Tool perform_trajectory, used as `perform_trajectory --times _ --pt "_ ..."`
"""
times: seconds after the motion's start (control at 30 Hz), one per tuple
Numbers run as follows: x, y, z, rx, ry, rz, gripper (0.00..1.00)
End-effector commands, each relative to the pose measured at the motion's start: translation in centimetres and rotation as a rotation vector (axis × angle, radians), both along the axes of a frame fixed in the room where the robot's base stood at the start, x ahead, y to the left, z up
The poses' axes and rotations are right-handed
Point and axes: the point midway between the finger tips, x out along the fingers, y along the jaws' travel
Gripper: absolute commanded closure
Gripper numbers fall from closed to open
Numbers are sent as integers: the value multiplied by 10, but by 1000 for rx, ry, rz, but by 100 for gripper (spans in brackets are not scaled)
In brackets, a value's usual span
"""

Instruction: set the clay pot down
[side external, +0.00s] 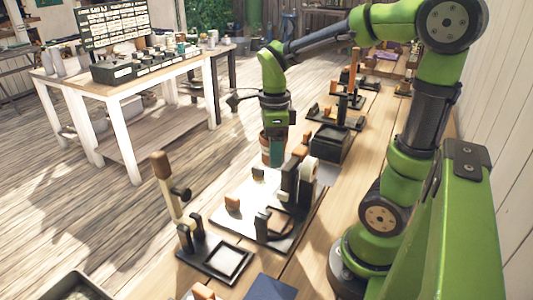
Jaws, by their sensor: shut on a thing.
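The clay pot (263,146) is a terracotta-brown vessel near the middle of the side external view. My gripper (276,155) points straight down and is shut on the pot. A teal-green finger and the gripper body cover much of the pot, so its full shape and the far finger are hidden. The pot looks upright, beyond a white board with dark fixtures (262,200). I cannot tell whether its base touches anything.
A dark box (332,143) stands right of the gripper, with small stands and orange blocks behind it. A dark tray stand with a wooden post (160,168) is at front left. A white-legged table (120,85) stands apart at the left.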

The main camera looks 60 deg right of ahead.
Motion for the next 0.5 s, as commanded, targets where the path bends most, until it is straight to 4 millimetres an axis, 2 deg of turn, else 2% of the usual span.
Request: perform_trajectory --times 0.17,0.27,0.4,0.5 --pt "19 -52 1 -3 2 -264 69" --pt "26 -93 -1 -3 3 -455 69" --pt "26 -153 -3 -5 3 -713 69" --pt "22 -186 -4 -5 2 -846 69"
